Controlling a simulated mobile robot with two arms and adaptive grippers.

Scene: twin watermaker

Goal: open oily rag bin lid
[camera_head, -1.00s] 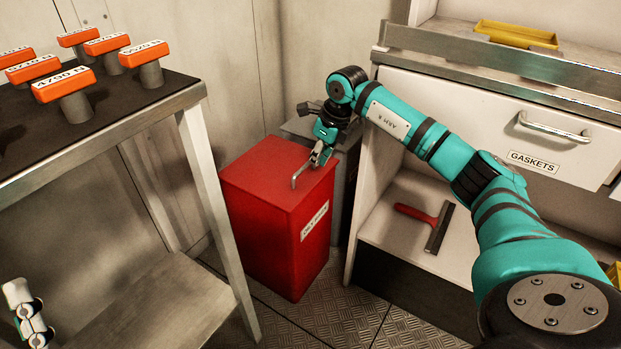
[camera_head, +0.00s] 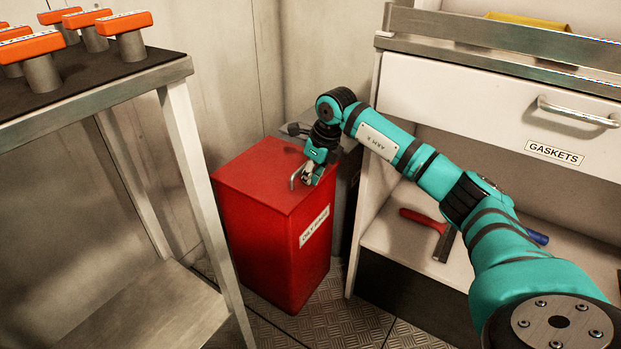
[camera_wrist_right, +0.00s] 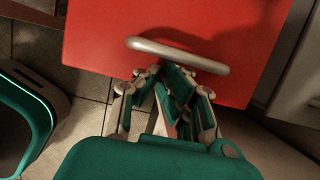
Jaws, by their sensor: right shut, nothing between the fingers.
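The oily rag bin (camera_head: 262,240) is a red box with a white label (camera_head: 314,227) on its front side. Its lid (camera_head: 250,180) is down flat, with a grey bar handle (camera_head: 293,181) on top. The handle also shows in the right wrist view (camera_wrist_right: 178,54), across the red lid. My right gripper (camera_head: 309,180) is at the lid's right edge, close beside the handle. In the wrist view its fingers (camera_wrist_right: 170,82) are shut and empty, just short of the bar; contact cannot be told. My left gripper is not in view.
A metal bench (camera_head: 110,97) with orange-topped posts stands at the left. A white cabinet with a GASKETS drawer (camera_head: 500,110) stands at the right. A red-handled tool (camera_head: 424,220) lies on its lower shelf. A grey box (camera_head: 300,128) is behind the bin. Open floor (camera_head: 345,325) lies in front.

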